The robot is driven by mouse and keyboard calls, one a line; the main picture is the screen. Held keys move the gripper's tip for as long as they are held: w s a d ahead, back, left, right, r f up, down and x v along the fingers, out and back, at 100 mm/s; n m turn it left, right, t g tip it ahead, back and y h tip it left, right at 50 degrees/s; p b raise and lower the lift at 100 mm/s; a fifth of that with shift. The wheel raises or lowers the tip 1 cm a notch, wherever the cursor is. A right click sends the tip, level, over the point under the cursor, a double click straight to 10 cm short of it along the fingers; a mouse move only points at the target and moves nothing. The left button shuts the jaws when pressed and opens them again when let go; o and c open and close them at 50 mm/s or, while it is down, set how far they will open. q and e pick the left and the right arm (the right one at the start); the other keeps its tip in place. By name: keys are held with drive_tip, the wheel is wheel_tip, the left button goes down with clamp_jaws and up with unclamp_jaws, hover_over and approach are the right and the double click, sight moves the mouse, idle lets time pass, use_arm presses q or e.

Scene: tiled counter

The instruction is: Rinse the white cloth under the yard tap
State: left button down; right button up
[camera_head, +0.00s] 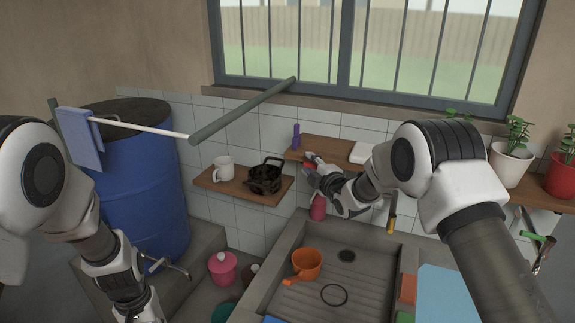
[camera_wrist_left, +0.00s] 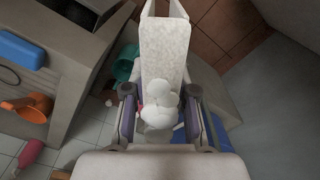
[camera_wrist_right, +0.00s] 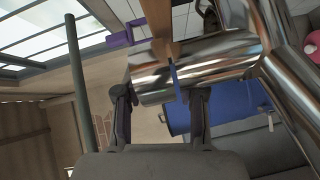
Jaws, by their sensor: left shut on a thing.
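In the left wrist view the white cloth (camera_wrist_left: 165,52) is a pale speckled strip with a bunched end between the fingers of my left gripper (camera_wrist_left: 160,108), which is shut on it. In the head view the left gripper is at the bottom edge, mostly cut off, and I cannot make out the cloth. My right gripper (camera_head: 312,168) is over the back of the sink, below the shelf. In the right wrist view its fingers (camera_wrist_right: 160,95) are apart, close to a shiny chrome fitting (camera_wrist_right: 190,72) that looks like the tap. Whether they touch it is unclear.
The sink (camera_head: 300,240) holds an orange dipper (camera_head: 306,263) and a dark ring (camera_head: 334,295). A blue barrel (camera_head: 145,180) stands left. A white mug (camera_head: 223,168) and dark pot (camera_head: 264,175) sit on a shelf. A green rod (camera_head: 243,111) crosses above. A pink pot (camera_head: 222,267) is on the floor.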

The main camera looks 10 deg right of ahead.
drive_tip(key=shift+s+a+r, duration=0.15)
drive_tip(key=shift+a, duration=0.25)
drive_tip(key=shift+c, duration=0.9)
clamp_jaws()
drive_tip(key=shift+d, duration=0.3)
use_arm(q)
drive_tip(key=shift+a+f+b, duration=0.15)
drive_tip(key=shift+f+b, duration=1.05)
use_arm(e)
drive_tip(key=shift+s+a+n+g+y, duration=0.2)
drive_tip(key=shift+s+n+g+y, duration=0.25)
drive_tip(key=shift+n+y, duration=0.45)
drive_tip(key=shift+s+a+n+g+y, duration=0.15)
drive_tip(key=shift+s+n+g+y, duration=0.3)
drive_tip(key=shift+y, duration=0.8)
drive_tip(key=shift+s+a+n+g+y, duration=0.25)
drive_tip(key=shift+n+g+y, duration=0.15)
drive_tip(key=shift+n+y, duration=0.55)
